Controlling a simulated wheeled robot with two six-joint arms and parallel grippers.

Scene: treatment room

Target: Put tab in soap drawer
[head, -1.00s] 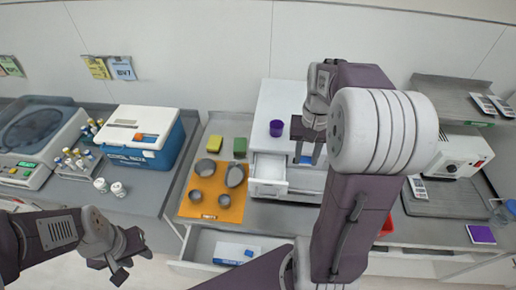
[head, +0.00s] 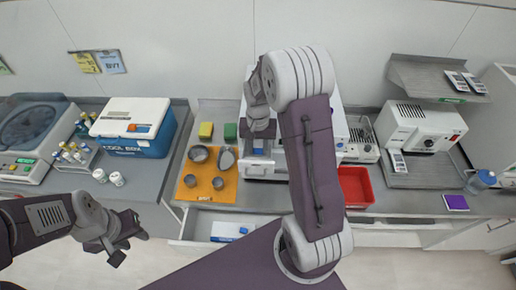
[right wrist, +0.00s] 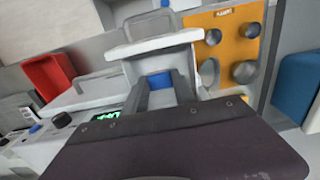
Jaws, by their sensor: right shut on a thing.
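A blue tab (right wrist: 160,81) is held between the fingers of my right gripper (right wrist: 162,92), which is shut on it. In the head view my right gripper (head: 258,144) is over the open white soap drawer (head: 259,169) at the front of a white machine (head: 340,127). In the right wrist view the pale drawer (right wrist: 160,45) lies just beyond the tab; whether they touch I cannot tell. My arm hides much of the machine. My left gripper (head: 128,242) is open and empty, low at the left, away from the drawer.
An orange mat (head: 208,194) with several grey cups lies left of the drawer. Below is an open cabinet drawer (head: 190,231) with a white-and-blue box (head: 230,230). A red tray (head: 354,187) stands to the right, and a blue cooler box (head: 134,126) to the left.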

